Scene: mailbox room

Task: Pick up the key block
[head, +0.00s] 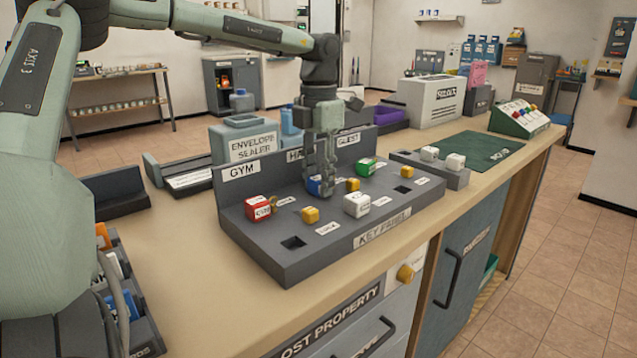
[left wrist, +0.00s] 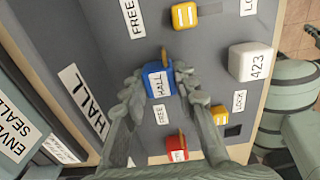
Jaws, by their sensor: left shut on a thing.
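The grey key panel (head: 290,262) lies on the counter. My left gripper (head: 322,190) points down at its HALL place and is shut on the blue key block (head: 314,186). In the left wrist view the blue block (left wrist: 157,84), labelled HALL, sits between the two fingers (left wrist: 160,88). I cannot tell whether it still touches the panel. A red key block (head: 257,208) stands at the GYM side, a green one (head: 365,166) at the GUEST side. A white block (head: 356,205) reading 423 stands in front. My right gripper is not in view.
Small yellow blocks (head: 310,215) stand on the panel, and an empty square socket (head: 293,243) is near its left end. The envelope sealer (head: 252,148) stands behind. A grey holder (head: 430,170) with two white blocks and a green mat (head: 480,152) lie to the right.

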